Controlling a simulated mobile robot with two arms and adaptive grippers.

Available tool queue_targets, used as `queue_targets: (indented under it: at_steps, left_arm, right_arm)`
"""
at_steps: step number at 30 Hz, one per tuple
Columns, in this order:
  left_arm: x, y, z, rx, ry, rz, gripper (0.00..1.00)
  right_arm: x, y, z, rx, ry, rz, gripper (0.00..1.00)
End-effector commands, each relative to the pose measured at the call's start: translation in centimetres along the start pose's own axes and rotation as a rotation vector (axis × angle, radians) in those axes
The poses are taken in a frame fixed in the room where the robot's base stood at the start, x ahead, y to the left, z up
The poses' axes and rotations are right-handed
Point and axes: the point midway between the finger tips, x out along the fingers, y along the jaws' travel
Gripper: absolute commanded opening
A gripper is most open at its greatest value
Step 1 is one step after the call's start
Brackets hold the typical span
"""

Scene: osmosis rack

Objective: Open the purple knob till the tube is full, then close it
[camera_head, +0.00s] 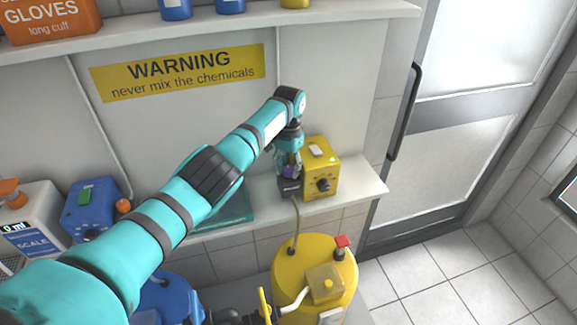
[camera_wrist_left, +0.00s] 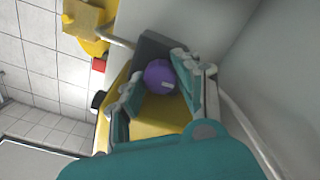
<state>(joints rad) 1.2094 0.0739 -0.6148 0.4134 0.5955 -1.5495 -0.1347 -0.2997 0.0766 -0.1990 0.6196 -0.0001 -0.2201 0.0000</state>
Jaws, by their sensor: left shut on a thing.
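The purple knob (camera_wrist_left: 158,77) sits between the fingers of my left gripper (camera_wrist_left: 156,84) in the left wrist view. The gripper is shut on it. In the head view, my left gripper (camera_head: 289,172) is at the left side of a yellow box (camera_head: 323,172) on the lower shelf, and only a bit of the purple knob (camera_head: 288,171) shows. A dark grey block (camera_head: 290,188) is beside the knob, with a thin hose below it. I cannot make out a tube or its fill level. My right gripper is not seen.
A yellow tank (camera_head: 290,262) with a red cap stands below the shelf. A teal tray (camera_head: 238,208) lies near the arm. A door (camera_head: 460,120) and clear floor are at the right.

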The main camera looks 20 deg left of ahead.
Motion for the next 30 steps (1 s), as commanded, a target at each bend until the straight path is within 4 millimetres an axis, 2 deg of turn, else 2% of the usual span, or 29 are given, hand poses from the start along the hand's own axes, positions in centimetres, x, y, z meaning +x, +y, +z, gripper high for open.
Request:
queue_targets:
  at_steps: [19, 20, 21, 24, 30]
  left_arm:
    - [-0.22, -0.11, -0.13, -0.036, 0.005, -0.002, 0.00]
    - [-0.22, -0.11, -0.12, -0.036, 0.005, -0.002, 0.36]
    - [-0.21, -0.11, -0.11, -0.036, 0.005, -0.002, 0.41]
    - [-0.15, -0.08, -0.08, -0.036, 0.004, -0.001, 0.54]
    - [-0.08, 0.00, -0.06, -0.034, 0.002, 0.000, 0.55]
  right_arm:
    - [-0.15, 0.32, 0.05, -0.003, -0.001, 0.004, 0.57]
    - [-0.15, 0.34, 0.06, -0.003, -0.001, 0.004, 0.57]
    - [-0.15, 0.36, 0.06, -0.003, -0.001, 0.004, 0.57]
    - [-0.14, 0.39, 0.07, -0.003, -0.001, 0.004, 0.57]
    - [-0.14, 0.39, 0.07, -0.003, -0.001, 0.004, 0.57]
